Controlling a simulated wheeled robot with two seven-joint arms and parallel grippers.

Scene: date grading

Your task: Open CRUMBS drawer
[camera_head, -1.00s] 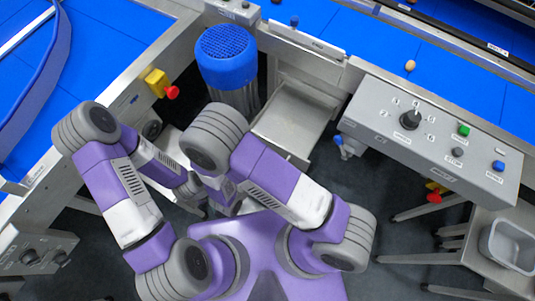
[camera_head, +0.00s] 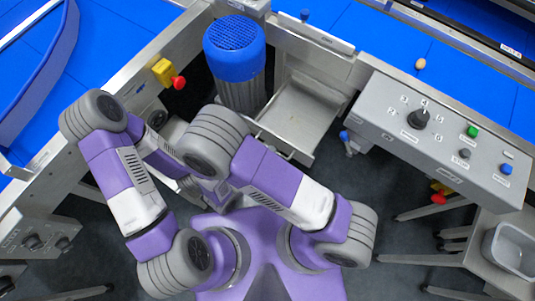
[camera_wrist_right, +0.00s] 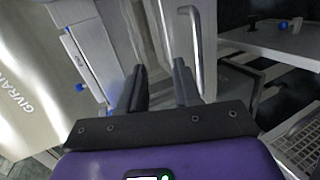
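A pale metal drawer-like tray (camera_head: 293,117) stands out between the blue-topped motor and the control panel in the head view. Its inside and raised front edge show, and it looks empty. No CRUMBS label is readable. My right gripper (camera_wrist_right: 160,88) shows in the wrist view with its two dark fingers apart and nothing seen between them. A bent metal bar handle (camera_wrist_right: 195,50) stands just beyond the right-hand finger; I cannot tell whether they touch. In the head view my right gripper is hidden under my arm, and my left gripper is hidden too.
The blue-topped motor (camera_head: 235,50) stands close left of the tray. The control panel (camera_head: 435,135) with a knob and buttons is at the right. A red stop button (camera_head: 178,82) juts out at the left. A stool-like stand (camera_head: 490,245) holds a grey bin (camera_head: 512,248).

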